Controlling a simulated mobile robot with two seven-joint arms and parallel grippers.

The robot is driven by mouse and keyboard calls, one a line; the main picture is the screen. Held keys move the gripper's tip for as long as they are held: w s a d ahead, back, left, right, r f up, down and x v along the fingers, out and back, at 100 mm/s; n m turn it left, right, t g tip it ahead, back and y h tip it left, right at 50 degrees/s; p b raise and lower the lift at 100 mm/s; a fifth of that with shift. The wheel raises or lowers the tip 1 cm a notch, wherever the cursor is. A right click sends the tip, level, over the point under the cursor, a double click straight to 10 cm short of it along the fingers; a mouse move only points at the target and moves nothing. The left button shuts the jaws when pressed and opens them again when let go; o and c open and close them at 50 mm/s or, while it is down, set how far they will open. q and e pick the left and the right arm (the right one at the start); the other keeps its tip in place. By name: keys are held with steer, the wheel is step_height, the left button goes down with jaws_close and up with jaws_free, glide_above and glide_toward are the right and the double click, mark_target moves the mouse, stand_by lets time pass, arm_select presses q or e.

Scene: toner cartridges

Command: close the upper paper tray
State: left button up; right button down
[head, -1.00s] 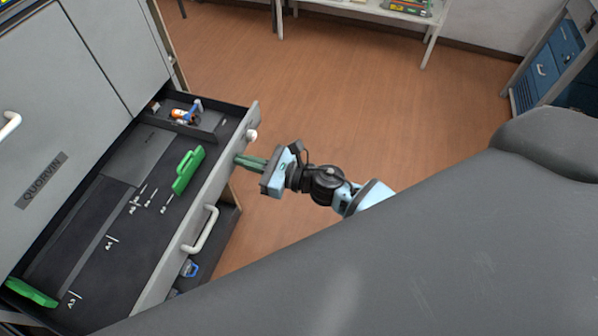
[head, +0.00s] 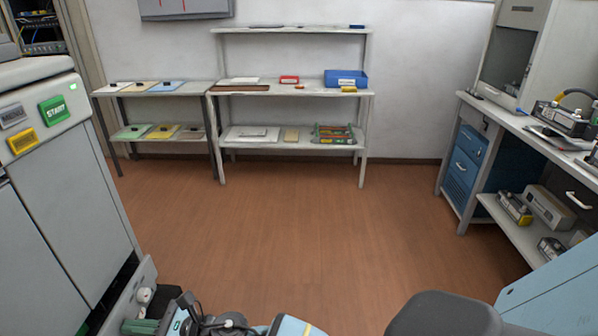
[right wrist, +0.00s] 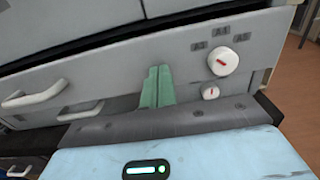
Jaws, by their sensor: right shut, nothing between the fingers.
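The upper paper tray's grey front panel (head: 130,297) shows at the lower left of the head view, with a dark gap between it and the cabinet. It fills the middle of the right wrist view (right wrist: 130,72), with a white handle (right wrist: 35,94) at left and a round white knob (right wrist: 222,62) at right. My right gripper (right wrist: 157,72) is shut and empty. Its green fingertips are at the front panel, between handle and knob; I cannot tell whether they touch it. In the head view the gripper (head: 140,326) is partly cut off. The tray's inside is hidden. My left gripper is out of view.
The grey machine (head: 55,200) stands at left. Wooden floor (head: 280,230) is clear ahead. Shelves (head: 290,92) and a workbench (head: 535,130) stand farther off.

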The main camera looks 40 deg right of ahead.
mark_target(117, 325)
steer(key=x, duration=0.4)
steer(key=shift+b, duration=0.4)
steer(key=shift+r, duration=0.2)
steer(key=shift+a+r, duration=0.1)
steer(key=shift+r, duration=0.05)
